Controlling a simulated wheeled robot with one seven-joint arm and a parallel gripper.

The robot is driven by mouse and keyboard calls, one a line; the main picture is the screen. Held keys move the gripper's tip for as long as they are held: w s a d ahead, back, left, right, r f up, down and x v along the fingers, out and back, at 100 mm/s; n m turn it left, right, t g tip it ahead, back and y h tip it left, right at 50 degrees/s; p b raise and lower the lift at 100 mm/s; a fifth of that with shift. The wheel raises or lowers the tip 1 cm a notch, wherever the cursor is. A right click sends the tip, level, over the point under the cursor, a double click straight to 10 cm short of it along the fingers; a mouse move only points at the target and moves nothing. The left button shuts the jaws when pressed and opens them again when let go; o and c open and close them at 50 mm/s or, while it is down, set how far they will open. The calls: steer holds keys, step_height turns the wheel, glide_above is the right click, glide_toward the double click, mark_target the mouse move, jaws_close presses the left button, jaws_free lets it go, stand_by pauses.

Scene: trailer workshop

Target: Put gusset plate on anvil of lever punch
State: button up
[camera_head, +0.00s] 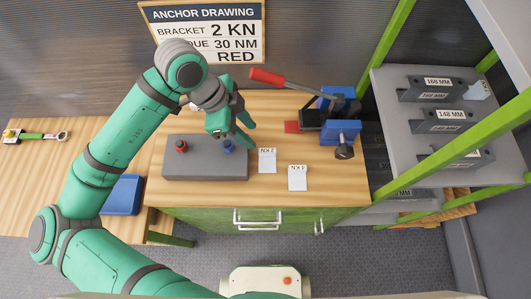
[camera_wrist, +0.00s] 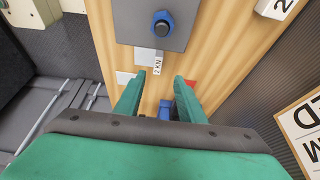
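The lever punch stands at the right of the wooden bench, with a blue body (camera_head: 341,132), a dark middle part and a long lever with a red grip (camera_head: 267,77). A small flat red piece (camera_head: 291,127) lies at its left side; it also shows in the wrist view (camera_wrist: 190,83). I cannot tell whether this is the gusset plate, and no other piece is clearly that plate. The anvil is not clearly visible. My gripper (camera_head: 249,137) is above the bench, left of the punch. In the wrist view its two fingers (camera_wrist: 158,88) are apart with nothing held between them.
A grey block (camera_head: 205,165) with a red and a blue knob stands left of the punch. Two white cards (camera_head: 267,160) (camera_head: 297,178) lie in front. A grey shelf (camera_head: 385,80) with labelled dark brackets stands right. A blue bin (camera_head: 122,195) is at left.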

mark_target(266, 150)
steer(key=x, duration=1)
steer(key=shift+s+d, duration=0.15)
steer(key=shift+s, duration=0.05)
steer(key=shift+c, duration=0.6)
jaws_close()
